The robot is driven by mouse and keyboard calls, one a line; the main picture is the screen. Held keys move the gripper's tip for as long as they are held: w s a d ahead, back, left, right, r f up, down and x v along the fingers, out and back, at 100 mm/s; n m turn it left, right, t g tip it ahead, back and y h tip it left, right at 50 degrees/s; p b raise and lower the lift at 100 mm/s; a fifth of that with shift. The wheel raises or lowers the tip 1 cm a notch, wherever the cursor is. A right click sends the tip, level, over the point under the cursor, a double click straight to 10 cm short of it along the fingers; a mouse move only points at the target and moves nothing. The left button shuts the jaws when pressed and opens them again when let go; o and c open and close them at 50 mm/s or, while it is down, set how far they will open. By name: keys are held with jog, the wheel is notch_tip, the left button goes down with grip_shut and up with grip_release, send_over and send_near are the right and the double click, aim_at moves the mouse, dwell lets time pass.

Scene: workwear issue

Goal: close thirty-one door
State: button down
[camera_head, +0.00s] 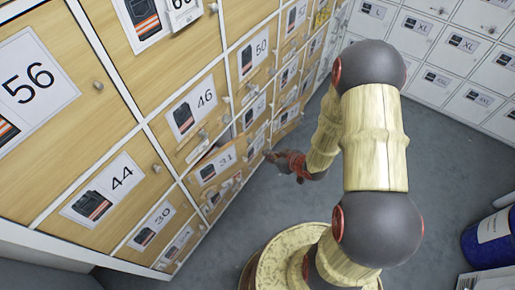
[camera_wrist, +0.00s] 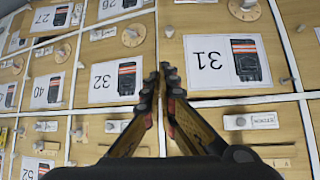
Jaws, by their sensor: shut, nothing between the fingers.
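Door thirty-one (camera_head: 215,168) is a light wood locker door with a white label in the lower middle of the head view. It looks slightly ajar there, with a thin dark gap along its upper edge. In the wrist view door thirty-one (camera_wrist: 285,55) appears upside down, its label right of the fingers, with a small grey knob (camera_wrist: 169,31) at its left. My gripper (camera_head: 276,157) is shut and empty, in front of the lockers to the right of the door. In the wrist view its fingertips (camera_wrist: 164,82) overlap the border between doors 31 and 32; contact cannot be told.
Door 32 (camera_wrist: 92,105) is beside it in the wrist view. Doors 46 (camera_head: 218,88) and 44 (camera_head: 60,225) are nearby, with knobs sticking out. White lockers (camera_head: 450,50) stand at the back right. The grey floor (camera_head: 445,160) is open; a blue container (camera_head: 487,240) stands at the right.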

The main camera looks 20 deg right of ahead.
jog(key=w+r+b+x, duration=0.1)
jog(key=b+x, duration=0.4)
jog(key=x, duration=0.7)
jog(key=shift+w+a+r, duration=0.15)
jog(key=shift+w+a, duration=0.35)
jog(key=w+a+p, duration=0.1)
jog(key=w, duration=0.2)
jog(key=w+a+n+y+p, duration=0.1)
jog(key=w, duration=0.1)
jog(key=w+a+n+p, duration=0.1)
jog(key=w+p, duration=0.1)
jog(key=w, duration=0.1)
jog(key=shift+w+a+r+g+y, duration=0.15)
jog(key=shift+w+a+g+y, duration=0.15)
jog(key=shift+g, duration=0.1)
